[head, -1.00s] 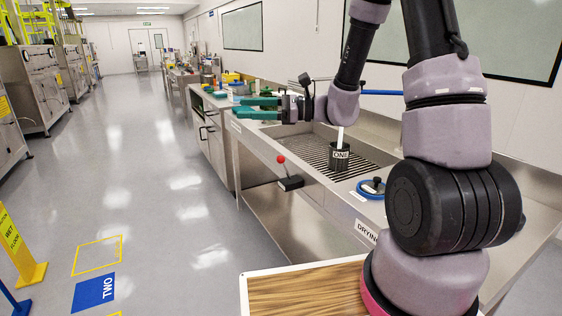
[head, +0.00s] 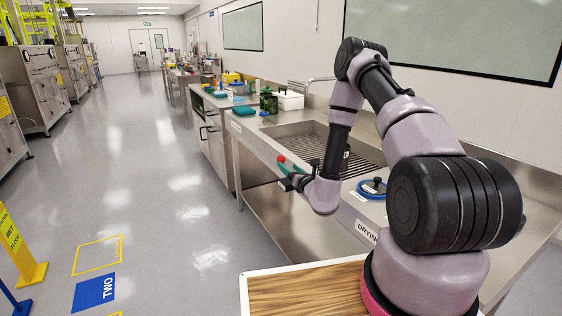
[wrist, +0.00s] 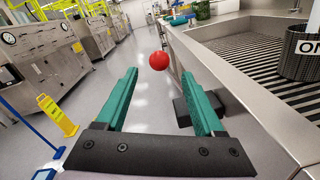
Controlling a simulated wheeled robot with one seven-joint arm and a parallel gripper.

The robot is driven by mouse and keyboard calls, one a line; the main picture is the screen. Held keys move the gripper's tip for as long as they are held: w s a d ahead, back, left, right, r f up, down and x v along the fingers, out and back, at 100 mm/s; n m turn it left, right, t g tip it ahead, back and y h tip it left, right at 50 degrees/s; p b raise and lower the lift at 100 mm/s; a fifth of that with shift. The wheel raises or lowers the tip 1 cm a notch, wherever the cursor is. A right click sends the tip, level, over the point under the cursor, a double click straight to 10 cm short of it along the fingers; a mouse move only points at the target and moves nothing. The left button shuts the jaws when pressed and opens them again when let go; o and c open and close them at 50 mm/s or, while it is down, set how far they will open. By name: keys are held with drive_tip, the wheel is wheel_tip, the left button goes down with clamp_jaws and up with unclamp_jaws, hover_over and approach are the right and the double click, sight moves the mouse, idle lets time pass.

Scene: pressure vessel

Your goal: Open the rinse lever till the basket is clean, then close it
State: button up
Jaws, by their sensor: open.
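The rinse lever's red ball knob (head: 281,158) sticks out at the front of the steel sink. In the wrist view the red ball (wrist: 159,61) shows just beyond and between my green fingertips; I see no contact. A dark block (wrist: 181,112) sits below it, partly behind the right finger. My gripper (wrist: 160,74) is open and empty, and in the head view it (head: 290,168) is beside the knob. The black basket (wrist: 298,66) stands on the sink's ribbed floor, its label partly cut off; in the head view my arm largely hides it. I cannot tell whether it is clean.
The sink's front edge (wrist: 235,95) runs close along the right of my gripper. A blue ring-shaped item (head: 371,188) lies on the counter near my arm. A green container (head: 268,101) and white box (head: 290,99) stand past the sink.

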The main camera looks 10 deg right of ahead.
sight(281, 160)
drive_tip(key=x, duration=0.7)
drive_tip(key=shift+w+a, duration=0.15)
drive_tip(key=shift+w, duration=0.05)
clamp_jaws()
idle(1.1)
